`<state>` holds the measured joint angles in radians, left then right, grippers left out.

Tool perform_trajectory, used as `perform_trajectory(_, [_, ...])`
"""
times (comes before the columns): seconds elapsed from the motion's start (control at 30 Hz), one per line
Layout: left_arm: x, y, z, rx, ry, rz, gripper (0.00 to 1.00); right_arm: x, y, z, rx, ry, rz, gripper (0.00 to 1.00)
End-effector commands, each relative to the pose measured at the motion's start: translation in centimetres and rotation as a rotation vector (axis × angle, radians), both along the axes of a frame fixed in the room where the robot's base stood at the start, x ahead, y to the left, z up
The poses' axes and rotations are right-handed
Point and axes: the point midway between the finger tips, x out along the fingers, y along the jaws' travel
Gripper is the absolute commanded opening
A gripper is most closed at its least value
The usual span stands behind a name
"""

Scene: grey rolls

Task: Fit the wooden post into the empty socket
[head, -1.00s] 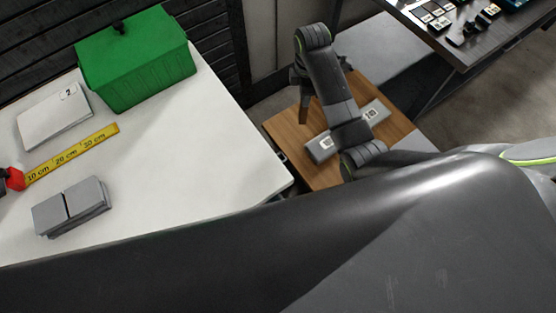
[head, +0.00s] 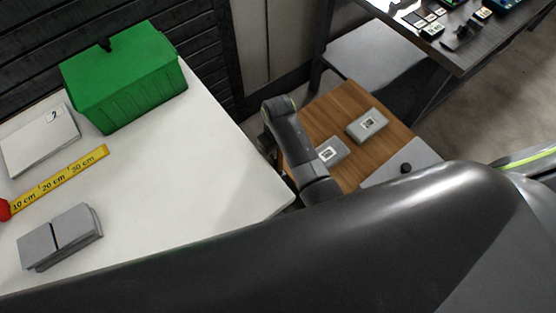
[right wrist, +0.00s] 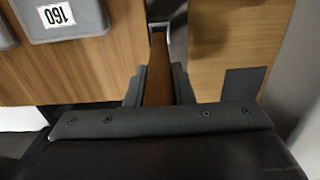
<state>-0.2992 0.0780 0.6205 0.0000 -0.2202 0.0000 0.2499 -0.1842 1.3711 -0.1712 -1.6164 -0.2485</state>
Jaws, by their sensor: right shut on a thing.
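My right gripper (right wrist: 158,88) is shut on the wooden post (right wrist: 158,70), a narrow brown piece standing between its two dark fingers in the right wrist view. Beyond the post's far end is a grey, metallic-looking part (right wrist: 165,18); I cannot tell whether it is the socket or whether the post touches it. In the head view my right gripper (head: 268,143) is mostly hidden, at the gap between the white table and the wooden-topped surface, and the post cannot be made out. No empty socket is clearly identifiable. My left gripper is not in view.
Two grey labelled blocks (head: 368,124) lie on the wooden top (head: 340,105); one reads 160 in the wrist view (right wrist: 62,18). The white table (head: 170,180) holds a green bin (head: 125,80), a yellow ruler (head: 70,172) and grey blocks (head: 60,238). Its middle is clear.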

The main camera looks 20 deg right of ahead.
Motion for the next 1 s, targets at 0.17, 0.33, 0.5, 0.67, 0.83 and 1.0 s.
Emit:
perform_trajectory(0.17, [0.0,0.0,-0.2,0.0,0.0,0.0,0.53,0.0,0.0,-1.6,-0.001,0.002,0.001,0.0])
perform_trajectory(0.33, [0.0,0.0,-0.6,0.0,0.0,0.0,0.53,0.0,0.0,-4.0,-0.002,0.002,0.003,0.0])
perform_trajectory(0.5, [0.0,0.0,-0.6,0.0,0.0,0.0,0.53,0.0,0.0,-5.1,0.0,-0.001,0.002,0.0])
perform_trajectory(0.67, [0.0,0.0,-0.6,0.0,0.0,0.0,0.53,0.0,0.0,-5.0,0.0,-0.001,0.002,0.0])
perform_trajectory(0.83, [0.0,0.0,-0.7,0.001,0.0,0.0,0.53,0.0,0.0,-5.3,0.0,0.0,0.002,0.0])
perform_trajectory(1.0, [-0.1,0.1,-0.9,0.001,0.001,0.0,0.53,0.0,0.0,-5.9,0.0,0.0,0.002,0.0])
